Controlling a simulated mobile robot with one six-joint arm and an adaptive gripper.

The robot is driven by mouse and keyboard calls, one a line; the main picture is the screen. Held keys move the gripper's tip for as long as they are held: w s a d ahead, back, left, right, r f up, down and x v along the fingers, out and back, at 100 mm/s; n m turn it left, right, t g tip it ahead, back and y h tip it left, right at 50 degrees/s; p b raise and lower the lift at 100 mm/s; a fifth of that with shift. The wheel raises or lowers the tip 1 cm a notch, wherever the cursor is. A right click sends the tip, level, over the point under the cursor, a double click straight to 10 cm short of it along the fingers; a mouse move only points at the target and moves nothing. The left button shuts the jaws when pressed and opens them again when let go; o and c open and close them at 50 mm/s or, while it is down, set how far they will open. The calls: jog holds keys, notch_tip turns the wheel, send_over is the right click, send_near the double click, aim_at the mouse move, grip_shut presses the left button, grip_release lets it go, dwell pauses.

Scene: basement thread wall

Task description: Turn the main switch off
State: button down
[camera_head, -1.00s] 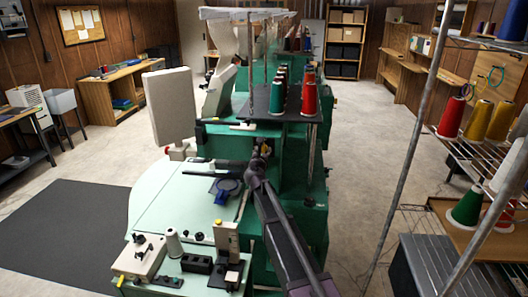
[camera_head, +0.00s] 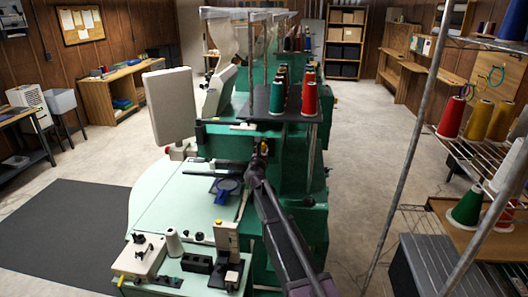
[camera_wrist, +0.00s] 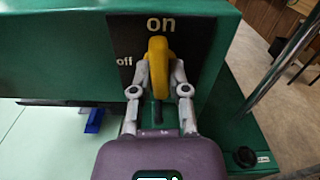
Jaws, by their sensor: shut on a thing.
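The main switch has a yellow handle (camera_wrist: 158,65) on a black plate (camera_wrist: 205,45) on the green machine's end face. The plate reads "on" at the top and "off" at the left. The handle stands nearly upright, with its upper end just below "on". My gripper (camera_wrist: 159,83) is shut on the handle, one grey finger on each side. In the head view my gripper (camera_head: 262,156) is at the machine's end, and only a little yellow shows there.
The green machine (camera_head: 310,225) has a pale table (camera_head: 165,210) on its left. Red and green thread cones (camera_head: 309,98) stand on top. A wire rack (camera_head: 475,150) with more cones is at the right. Floor (camera_head: 365,130) is open between machine and rack.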

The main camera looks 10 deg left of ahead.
jog(key=n, duration=0.4)
jog(key=shift+a+n, duration=0.1)
jog(key=shift+n, duration=0.2)
jog(key=n, duration=0.4)
jog(key=shift+w, duration=0.1)
jog(key=n, duration=0.5)
jog(key=shift+a+f, duration=0.1)
jog(key=shift+n, duration=1.8)
jog(key=c, duration=0.6)
grip_release()
jog(key=shift+f, duration=0.1)
jog(key=s, duration=1.2)
jog(key=shift+a, duration=0.2)
